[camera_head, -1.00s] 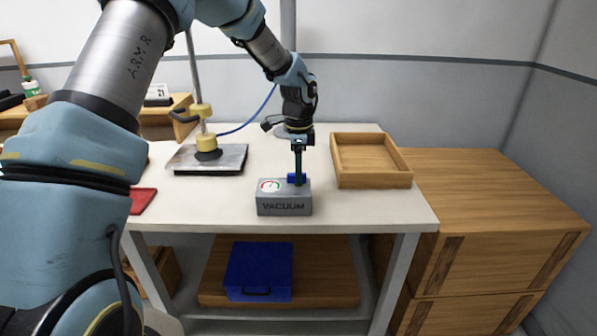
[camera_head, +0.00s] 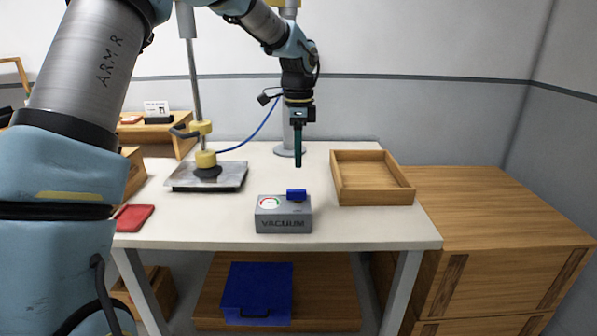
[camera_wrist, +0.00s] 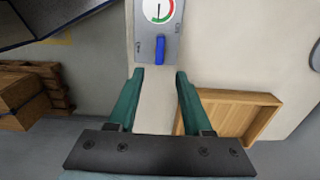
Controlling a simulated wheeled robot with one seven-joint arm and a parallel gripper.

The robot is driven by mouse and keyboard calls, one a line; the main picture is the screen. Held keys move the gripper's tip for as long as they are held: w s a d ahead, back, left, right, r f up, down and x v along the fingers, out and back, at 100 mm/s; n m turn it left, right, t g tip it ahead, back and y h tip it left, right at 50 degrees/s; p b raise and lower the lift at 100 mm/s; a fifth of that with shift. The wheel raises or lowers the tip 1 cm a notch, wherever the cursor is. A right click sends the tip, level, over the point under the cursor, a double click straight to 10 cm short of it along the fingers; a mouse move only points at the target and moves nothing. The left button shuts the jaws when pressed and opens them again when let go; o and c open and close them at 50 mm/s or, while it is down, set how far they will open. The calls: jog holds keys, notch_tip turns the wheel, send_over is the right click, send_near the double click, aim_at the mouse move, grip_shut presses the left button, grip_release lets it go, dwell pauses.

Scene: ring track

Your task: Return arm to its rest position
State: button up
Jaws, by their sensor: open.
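My gripper (camera_head: 298,163) hangs pointing down above the white table, over and behind the grey vacuum box. In the wrist view its two green fingers (camera_wrist: 160,76) are apart with nothing between them. The vacuum box (camera_head: 283,222) stands near the table's front edge, with a round gauge and a blue handle (camera_head: 296,194) on top. The wrist view also shows the box (camera_wrist: 172,44) and the blue handle (camera_wrist: 160,49) beyond the fingertips. The gripper is clear of the handle.
An open wooden tray (camera_head: 345,190) stands right of the box. A metal plate (camera_head: 180,182) with a post and yellow clamps stands left. A red item (camera_head: 133,217) lies at the left table edge. Wooden crates (camera_head: 500,220) stand at right. A blue case (camera_head: 257,291) sits on the lower shelf.

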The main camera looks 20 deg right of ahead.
jog(key=shift+r, duration=0.35)
jog(key=a+f+n, duration=0.2)
jog(key=a+n, duration=0.8)
jog(key=a, duration=1)
jog(key=s+a+f+n, duration=0.1)
jog(key=s+a+n, duration=0.4)
jog(key=a, duration=0.3)
jog(key=s+a+f+n+t, duration=0.1)
jog(key=s+a+f+n, duration=0.1)
jog(key=s+a+n, duration=0.4)
jog(key=a+n, duration=0.1)
jog(key=a, duration=0.2)
jog(key=shift+s+f+t, duration=0.15)
jog(key=shift+t, duration=0.15)
